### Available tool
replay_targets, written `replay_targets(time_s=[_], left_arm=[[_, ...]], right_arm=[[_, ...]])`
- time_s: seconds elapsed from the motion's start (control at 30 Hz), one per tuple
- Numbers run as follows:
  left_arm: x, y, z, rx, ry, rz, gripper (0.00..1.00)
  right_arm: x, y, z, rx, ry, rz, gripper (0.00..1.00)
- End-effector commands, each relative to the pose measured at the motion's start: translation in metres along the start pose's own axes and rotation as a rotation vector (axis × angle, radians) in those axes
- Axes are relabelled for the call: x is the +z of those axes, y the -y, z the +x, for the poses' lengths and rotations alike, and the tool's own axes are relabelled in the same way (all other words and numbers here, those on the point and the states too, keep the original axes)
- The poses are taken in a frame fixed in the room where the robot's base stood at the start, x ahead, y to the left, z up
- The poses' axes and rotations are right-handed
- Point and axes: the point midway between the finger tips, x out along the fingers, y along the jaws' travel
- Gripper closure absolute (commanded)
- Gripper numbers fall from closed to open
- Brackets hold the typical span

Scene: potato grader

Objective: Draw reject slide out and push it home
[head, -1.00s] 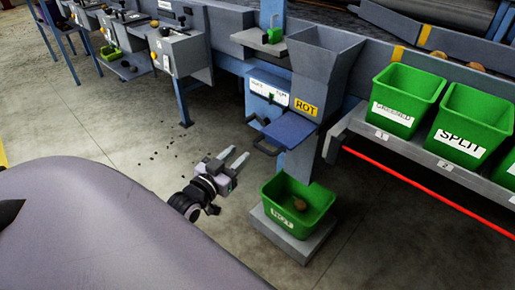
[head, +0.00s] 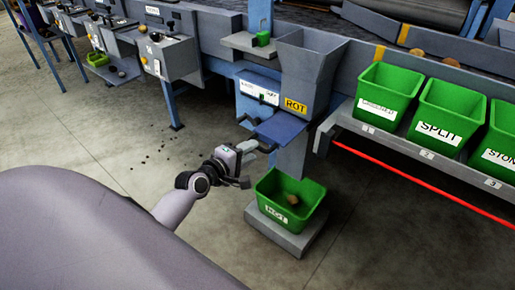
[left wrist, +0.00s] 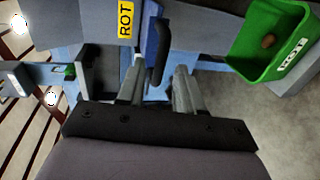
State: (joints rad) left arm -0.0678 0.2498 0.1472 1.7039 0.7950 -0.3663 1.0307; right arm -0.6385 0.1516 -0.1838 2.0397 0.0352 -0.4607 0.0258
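The reject slide is a blue plate (head: 282,128) sticking out below the grey hopper with the yellow ROT label (head: 296,105). Its dark bar handle (head: 243,121) is at the plate's front left; it also shows in the left wrist view (left wrist: 157,52). My left gripper (head: 257,149) is close to the handle, partly overlapping its lower end in the head view. In the left wrist view, the fingers of my left gripper (left wrist: 160,80) are apart, with the handle ahead, in line with the gap; I see no grip on it. My right gripper is not in view.
A green bin (head: 268,194) holding a brown potato stands on a low grey block (head: 268,227) below the slide. Labelled green bins, including SPLIT (head: 433,130), stand on a shelf (head: 395,145) at right. A red bar (head: 430,188) runs below the shelf. The concrete floor at left is mostly clear.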

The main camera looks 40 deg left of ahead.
Motion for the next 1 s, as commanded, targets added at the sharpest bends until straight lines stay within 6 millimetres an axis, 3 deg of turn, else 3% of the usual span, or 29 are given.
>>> replay_targets(time_s=[0.3,0.7,0.83,1.0], left_arm=[[0.000,0.001,0.037,0.001,0.000,0.002,0.64],[0.000,0.000,0.043,0.000,0.000,0.003,0.64],[0.000,0.000,0.043,0.000,-0.001,0.003,1.00],[0.000,0.000,0.043,0.000,-0.001,0.003,1.00]], right_arm=[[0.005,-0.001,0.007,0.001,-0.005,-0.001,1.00],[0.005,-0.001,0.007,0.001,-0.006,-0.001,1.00],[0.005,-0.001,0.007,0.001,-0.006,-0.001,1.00],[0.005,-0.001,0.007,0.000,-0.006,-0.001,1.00]])
